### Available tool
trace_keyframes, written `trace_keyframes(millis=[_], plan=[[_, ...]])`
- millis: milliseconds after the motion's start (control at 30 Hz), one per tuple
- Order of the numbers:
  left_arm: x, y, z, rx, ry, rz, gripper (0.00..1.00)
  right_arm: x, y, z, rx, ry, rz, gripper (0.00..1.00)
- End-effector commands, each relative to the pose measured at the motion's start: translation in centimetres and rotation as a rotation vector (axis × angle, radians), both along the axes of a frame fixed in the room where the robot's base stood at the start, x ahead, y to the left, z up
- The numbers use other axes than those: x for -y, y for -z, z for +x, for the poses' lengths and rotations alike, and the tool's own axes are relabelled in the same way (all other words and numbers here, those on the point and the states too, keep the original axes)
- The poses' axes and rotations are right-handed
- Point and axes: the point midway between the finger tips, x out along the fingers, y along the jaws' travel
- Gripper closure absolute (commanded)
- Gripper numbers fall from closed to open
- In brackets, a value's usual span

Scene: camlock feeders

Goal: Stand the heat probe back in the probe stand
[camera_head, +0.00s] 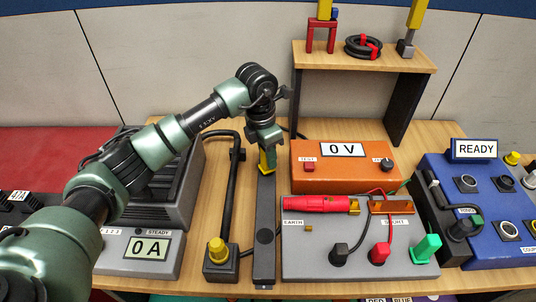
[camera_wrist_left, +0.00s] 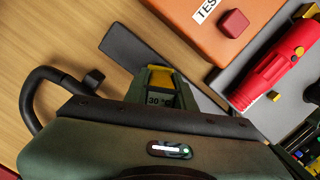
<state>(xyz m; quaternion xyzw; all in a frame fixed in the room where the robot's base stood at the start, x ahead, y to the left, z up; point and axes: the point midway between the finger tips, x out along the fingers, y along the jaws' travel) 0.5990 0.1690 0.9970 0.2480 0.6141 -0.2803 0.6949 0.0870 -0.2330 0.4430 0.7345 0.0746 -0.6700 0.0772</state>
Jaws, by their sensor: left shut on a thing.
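My left gripper (camera_head: 267,160) is shut on the heat probe, a yellow and dark tool (camera_head: 267,163) that points down. In the left wrist view the probe's yellow part (camera_wrist_left: 162,74) and a small display reading 30 °C show between the gripper's fingers. The probe is over the far part of a long dark grey bar (camera_head: 265,220) with a round mark on it. I cannot tell whether its tip touches the bar. I cannot tell for sure which piece is the probe stand. My right gripper is in neither view.
A black bent post (camera_head: 232,190) stands close left of the gripper. An orange 0 V box (camera_head: 340,175) and a grey panel (camera_head: 300,262) with a red cylinder (camera_head: 317,203) are at right. A wooden shelf (camera_head: 365,60) rises behind. Bare table shows behind the bar.

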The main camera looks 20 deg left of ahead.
Motion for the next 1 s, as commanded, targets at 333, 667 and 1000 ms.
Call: trace_keyframes(millis=[333, 667, 1000], plan=[[0.0, 0.9, 0.0, -0.001, -0.001, 0.001, 0.61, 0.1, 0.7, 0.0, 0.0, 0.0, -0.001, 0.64], [0.0, 0.9, 0.0, -0.001, 0.0, 0.001, 0.49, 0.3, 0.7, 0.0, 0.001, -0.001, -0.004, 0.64], [-0.4, -3.1, -0.2, 0.004, 0.001, 0.002, 0.49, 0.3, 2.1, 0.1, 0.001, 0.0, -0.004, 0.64]])
